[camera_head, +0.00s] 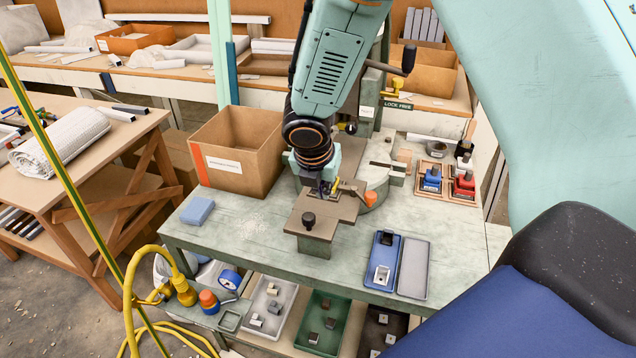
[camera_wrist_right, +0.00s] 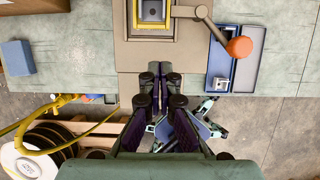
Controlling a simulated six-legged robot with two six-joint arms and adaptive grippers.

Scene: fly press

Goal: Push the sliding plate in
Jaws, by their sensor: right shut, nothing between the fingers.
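The sliding plate (camera_head: 318,218) is a flat brown-grey plate with a black knob (camera_head: 308,219) near its front end. It sticks out toward the table's front edge, below the press (camera_head: 367,105). In the right wrist view the plate (camera_wrist_right: 137,55) lies at the top middle, with a yellow-rimmed square nest (camera_wrist_right: 153,12) behind it. My right gripper (camera_head: 327,188) is shut and empty, low over the plate behind the knob in the head view; contact cannot be told. In the wrist view its fingers (camera_wrist_right: 160,72) overlap the plate's front edge, and the knob cannot be made out. My left gripper is not in view.
A lever with an orange ball (camera_head: 371,198) stands right of the plate. A cardboard box (camera_head: 228,180) and blue block (camera_head: 197,211) are at left. An open blue case (camera_head: 383,245) lies at front right, stamps (camera_head: 431,180) behind it.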

